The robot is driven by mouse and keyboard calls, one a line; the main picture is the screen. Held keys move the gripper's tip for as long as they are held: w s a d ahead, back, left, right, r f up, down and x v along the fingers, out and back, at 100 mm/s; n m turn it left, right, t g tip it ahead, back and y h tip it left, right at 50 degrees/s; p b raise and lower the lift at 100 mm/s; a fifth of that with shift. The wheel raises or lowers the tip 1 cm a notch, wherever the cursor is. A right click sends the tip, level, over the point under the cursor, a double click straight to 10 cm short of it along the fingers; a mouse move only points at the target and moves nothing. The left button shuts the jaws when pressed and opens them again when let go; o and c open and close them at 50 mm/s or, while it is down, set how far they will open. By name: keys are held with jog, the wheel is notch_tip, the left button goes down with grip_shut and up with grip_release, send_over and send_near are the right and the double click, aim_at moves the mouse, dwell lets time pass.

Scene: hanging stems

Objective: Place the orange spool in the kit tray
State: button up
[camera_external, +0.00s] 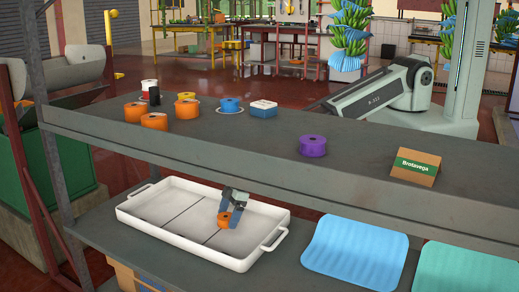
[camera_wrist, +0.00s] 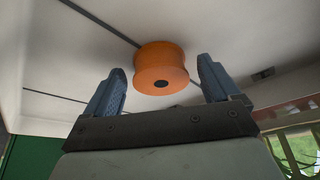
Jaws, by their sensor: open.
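An orange spool (camera_external: 224,220) is in the white kit tray (camera_external: 137,210) on the lower shelf, near a dark divider line in its right part. My gripper (camera_external: 231,207) is at the spool, reaching down into the tray. In the wrist view the orange spool (camera_wrist: 161,62) lies ahead of and between the fingertips of my open gripper (camera_wrist: 160,76), with a gap on each side. Its dark centre hole shows. The tray floor (camera_wrist: 65,45) and divider lines show behind it. I cannot tell whether the spool's whole underside rests on the floor.
The upper shelf (camera_external: 250,150) overhangs the tray's back side.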

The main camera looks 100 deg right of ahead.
jog(key=v, duration=0.6)
jog(key=shift+s+f, duration=0.1)
jog(key=s, duration=0.3)
jog(key=s+d, duration=0.1)
jog(key=s, duration=0.3)
jog(key=s+d, duration=0.1)
jog(key=s, duration=0.3)
jog(key=shift+d+f, duration=0.1)
jog(key=shift+f, duration=0.1)
jog(key=shift+s, duration=0.1)
